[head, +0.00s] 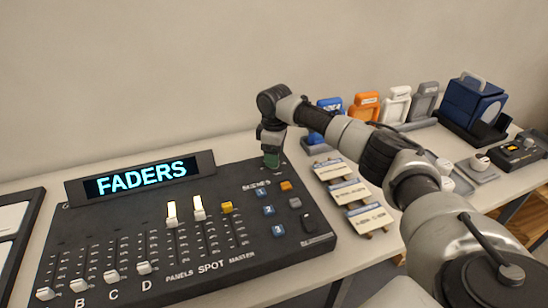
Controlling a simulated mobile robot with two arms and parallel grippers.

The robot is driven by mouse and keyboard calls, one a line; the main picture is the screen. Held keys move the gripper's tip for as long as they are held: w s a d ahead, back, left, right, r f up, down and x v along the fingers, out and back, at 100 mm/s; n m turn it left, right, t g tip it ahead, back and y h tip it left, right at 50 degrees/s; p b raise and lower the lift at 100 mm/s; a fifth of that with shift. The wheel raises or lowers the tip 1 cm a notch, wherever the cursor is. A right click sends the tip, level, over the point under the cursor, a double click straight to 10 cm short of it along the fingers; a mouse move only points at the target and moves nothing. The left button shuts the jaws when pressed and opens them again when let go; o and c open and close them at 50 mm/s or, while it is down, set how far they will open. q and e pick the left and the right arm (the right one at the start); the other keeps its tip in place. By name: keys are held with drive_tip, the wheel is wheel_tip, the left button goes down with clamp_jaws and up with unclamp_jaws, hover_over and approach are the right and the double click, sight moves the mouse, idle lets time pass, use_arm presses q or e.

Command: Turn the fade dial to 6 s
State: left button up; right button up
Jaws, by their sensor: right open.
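The black mixing console (140,230) lies on the table, with a lit screen (135,180) reading "FADERS" at its back left. No dial with a readable fade label shows. My right gripper (271,158) points down at the console's back right corner, above the "SCENES" label. It is open, and no held object shows. It hides what lies directly under and behind it, and I cannot tell if it touches the console. My left gripper is out of view.
Coloured holders (365,105), a blue case (470,103) and a small black box with an orange display (512,149) stand further right. My right arm crosses above the table.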

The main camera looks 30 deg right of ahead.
drive_tip(key=shift+f, duration=1)
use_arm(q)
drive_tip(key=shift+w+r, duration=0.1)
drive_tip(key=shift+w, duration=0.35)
use_arm(e)
drive_tip(key=shift+c, duration=0.2)
